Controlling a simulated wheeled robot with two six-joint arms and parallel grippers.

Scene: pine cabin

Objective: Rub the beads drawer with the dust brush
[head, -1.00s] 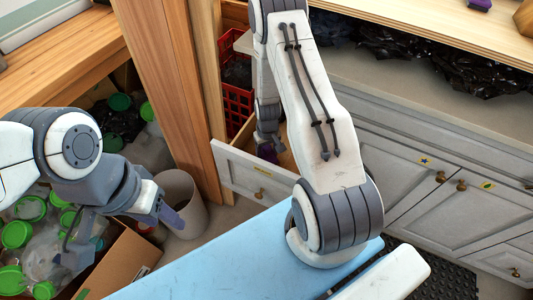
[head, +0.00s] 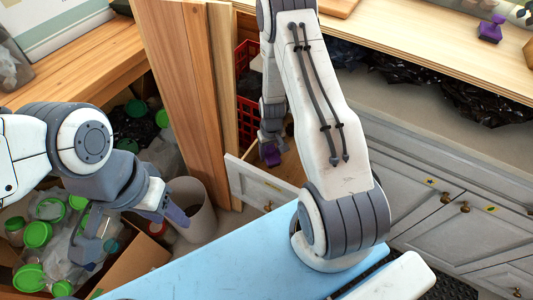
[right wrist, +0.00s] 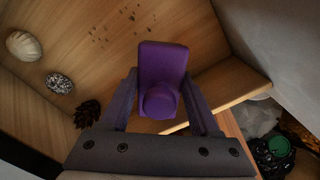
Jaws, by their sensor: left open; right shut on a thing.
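My right gripper (right wrist: 161,102) is shut on a purple dust brush (right wrist: 162,62), which also shows small in the head view (head: 271,155). The brush is over the inside of an open drawer (head: 258,186) with a pale front and a wooden interior (right wrist: 135,75). I cannot read its label, so I cannot tell that it is the beads drawer. Dark specks (right wrist: 110,30) lie on the drawer floor beyond the brush. Whether the brush touches the floor is unclear. My left gripper (head: 128,232) is open and empty, above a box at the left.
A white shell (right wrist: 23,46), a speckled stone (right wrist: 59,83) and a pine cone (right wrist: 88,113) lie in the drawer. A bin (head: 192,212) stands left of it. A red crate (head: 247,95) is behind. Closed cabinet doors (head: 415,210) are at right.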

